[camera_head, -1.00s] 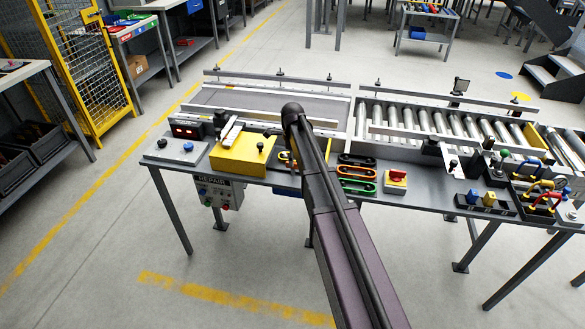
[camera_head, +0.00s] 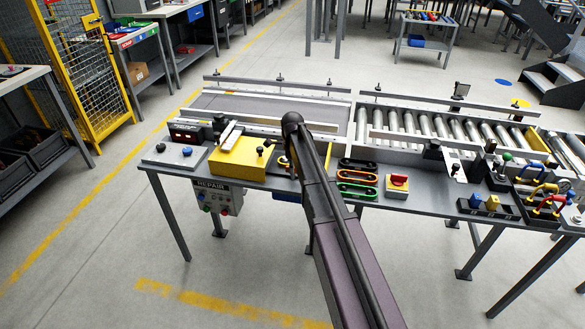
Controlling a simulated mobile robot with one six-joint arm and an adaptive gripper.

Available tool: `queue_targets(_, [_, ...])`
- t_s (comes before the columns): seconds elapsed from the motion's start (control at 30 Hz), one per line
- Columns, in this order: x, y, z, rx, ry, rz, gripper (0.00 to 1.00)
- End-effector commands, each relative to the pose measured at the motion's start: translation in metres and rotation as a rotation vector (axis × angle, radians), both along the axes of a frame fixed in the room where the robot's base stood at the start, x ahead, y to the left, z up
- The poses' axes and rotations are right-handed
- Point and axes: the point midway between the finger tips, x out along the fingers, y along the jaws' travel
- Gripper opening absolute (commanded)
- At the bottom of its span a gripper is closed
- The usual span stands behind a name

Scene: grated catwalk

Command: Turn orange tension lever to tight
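A long workbench (camera_head: 420,203) with a conveyor stands across the middle. My dark arm rises from the bottom and hides a strip of the bench. A red knob sits on a yellow box (camera_head: 397,185). My gripper does not show; it may be behind my arm.
A yellow box (camera_head: 238,160) with a black knob stands left of my arm. A REPAIR control box (camera_head: 218,197) hangs below the bench edge. Rollers (camera_head: 440,126) and coloured handles (camera_head: 540,190) are at the right. The front floor is clear.

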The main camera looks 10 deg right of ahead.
Motion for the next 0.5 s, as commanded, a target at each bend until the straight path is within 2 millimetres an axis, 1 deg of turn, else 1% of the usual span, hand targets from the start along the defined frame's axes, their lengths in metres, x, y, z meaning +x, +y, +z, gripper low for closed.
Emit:
queue_targets(0.33, [0.0001, -0.0001, -0.0002, 0.0, 0.0, 0.01, 0.0])
queue_targets(0.5, [-0.0001, -0.0001, -0.0002, 0.0, 0.0, 0.05, 0.0])
